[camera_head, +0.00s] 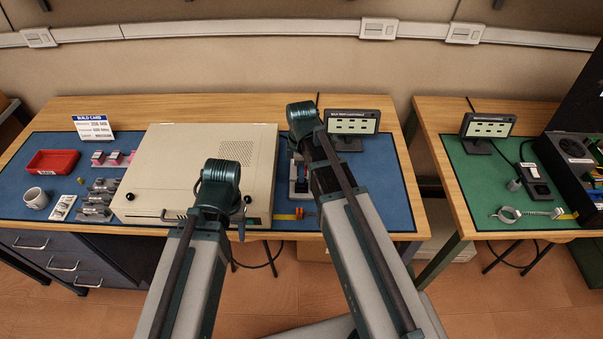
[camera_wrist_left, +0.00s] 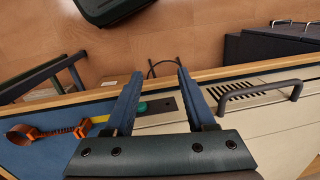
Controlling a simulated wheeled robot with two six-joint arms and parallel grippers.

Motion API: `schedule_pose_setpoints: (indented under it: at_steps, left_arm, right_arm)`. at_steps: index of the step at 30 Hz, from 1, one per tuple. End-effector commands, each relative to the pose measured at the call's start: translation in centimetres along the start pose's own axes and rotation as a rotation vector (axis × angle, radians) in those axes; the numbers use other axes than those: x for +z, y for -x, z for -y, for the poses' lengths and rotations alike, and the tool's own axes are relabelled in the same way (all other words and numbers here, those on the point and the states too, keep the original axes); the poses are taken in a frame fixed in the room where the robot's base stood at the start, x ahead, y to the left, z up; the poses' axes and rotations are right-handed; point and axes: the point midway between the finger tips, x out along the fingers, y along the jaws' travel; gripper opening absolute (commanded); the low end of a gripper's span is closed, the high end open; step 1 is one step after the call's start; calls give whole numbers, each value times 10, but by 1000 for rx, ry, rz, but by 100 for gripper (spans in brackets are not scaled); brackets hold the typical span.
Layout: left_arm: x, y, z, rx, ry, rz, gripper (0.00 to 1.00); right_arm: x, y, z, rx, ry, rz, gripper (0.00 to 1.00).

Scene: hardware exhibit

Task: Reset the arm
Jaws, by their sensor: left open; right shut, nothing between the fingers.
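My left gripper (camera_wrist_left: 160,98) is open and empty in the left wrist view, its two blue fingers apart over the bench's front edge. In the head view my left gripper (camera_head: 241,226) hangs partly hidden behind my left arm, by the front right corner of the beige case. My right arm (camera_head: 345,190) reaches in over the blue mat. My right gripper is mostly hidden behind that arm, near a small grey and red item, and holds nothing that I can see. The beige case (camera_head: 175,175) stands closed, with a dark handle (camera_wrist_left: 283,88) on its front.
An orange item (camera_wrist_left: 45,132) lies near the front edge. A green-matted bench (camera_head: 480,175) stands right.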

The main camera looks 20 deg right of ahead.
Motion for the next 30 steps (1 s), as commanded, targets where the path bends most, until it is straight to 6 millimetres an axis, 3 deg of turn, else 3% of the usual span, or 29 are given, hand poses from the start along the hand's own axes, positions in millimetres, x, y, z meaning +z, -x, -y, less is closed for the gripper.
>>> schedule_pose_setpoints:
  at_steps: [8,30]
  left_arm:
    - [0,3,0,0,0,0,56]
    - [3,51,5,0,0,0,56]
  right_arm:
    - [0,3,0,0,0,0,0]
    - [0,52,0,0,0,0,0]
